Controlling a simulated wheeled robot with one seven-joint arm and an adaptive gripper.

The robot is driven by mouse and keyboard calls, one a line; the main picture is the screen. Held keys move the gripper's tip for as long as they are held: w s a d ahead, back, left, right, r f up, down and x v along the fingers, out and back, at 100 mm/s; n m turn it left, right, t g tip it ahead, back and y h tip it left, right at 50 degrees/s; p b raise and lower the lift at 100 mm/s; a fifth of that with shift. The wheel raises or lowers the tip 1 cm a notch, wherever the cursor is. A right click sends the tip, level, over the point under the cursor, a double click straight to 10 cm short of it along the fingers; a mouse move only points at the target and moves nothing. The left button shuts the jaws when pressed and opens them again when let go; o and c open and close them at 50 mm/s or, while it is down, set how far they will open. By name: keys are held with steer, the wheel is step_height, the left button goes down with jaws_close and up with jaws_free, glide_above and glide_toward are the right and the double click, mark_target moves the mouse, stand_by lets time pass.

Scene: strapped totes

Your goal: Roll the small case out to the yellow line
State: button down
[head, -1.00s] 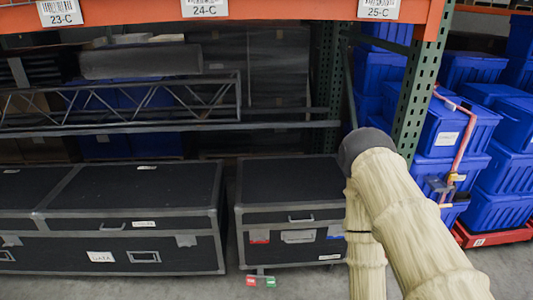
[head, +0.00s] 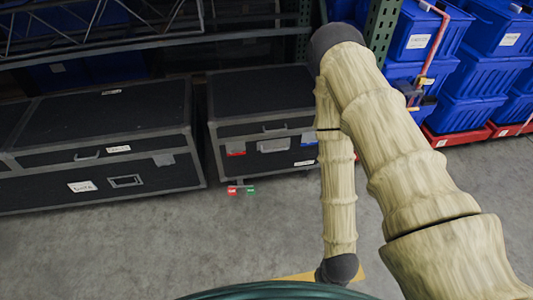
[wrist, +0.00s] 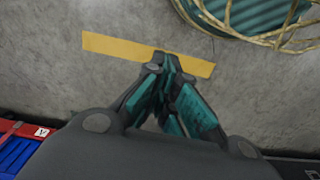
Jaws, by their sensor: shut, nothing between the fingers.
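The small case (head: 262,92) is a black box with grey metal edges on the floor under the rack. Its front shows a recessed handle, a red latch, a blue latch and a white label. A red tag and a green tag (head: 251,190) show low at its front. The yellow line (head: 297,277) is a short floor strip, partly hidden in the head view; it also shows in the wrist view (wrist: 112,46). My gripper (wrist: 169,62) is shut and empty, its tips over the strip in the wrist view. The case is not in the wrist view.
A larger black case (head: 105,140) stands left of the small case, with a narrow gap between. A green rack post (head: 381,30) rises behind at right. Blue totes (head: 470,95) stand on red bases (head: 455,137) at right. Grey floor in front of the cases is clear.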

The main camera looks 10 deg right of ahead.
stand_by(0.4)
steer(key=c, duration=1.8)
jaws_free()
steer(key=shift+w+f, duration=0.15)
steer(key=shift+f, duration=0.1)
steer(key=o, duration=0.3)
steer(key=shift+n+t+y, duration=0.4)
steer(key=shift+n+t, duration=0.4)
steer(key=shift+n, duration=0.1)
steer(key=w+f+b, duration=0.2)
steer(key=w, duration=0.1)
steer(key=w+a+f+b, duration=0.1)
steer(key=w+f+b, duration=0.1)
steer(key=w+f, duration=0.1)
steer(key=shift+a+f+b, duration=0.2)
steer(key=shift+f+b, duration=0.15)
steer(key=shift+o, duration=0.2)
steer(key=n+t+y+b, duration=0.7)
steer(key=n+t+b, duration=1.25)
steer(key=b, duration=1.75)
glide_toward(275, 150)
steer(key=shift+w+a+r+n+g+b, duration=0.45)
steer(key=shift+w+b, duration=0.3)
steer(key=shift+w, duration=0.8)
steer(key=shift+w+a+r+n+g+b, duration=0.55)
steer(key=shift+w+b, duration=0.25)
steer(key=shift+w, duration=0.7)
steer(key=shift+w+a+r+n+g+b, duration=0.3)
steer(key=shift+w+a+r+b, duration=0.35)
steer(key=shift+w, duration=0.9)
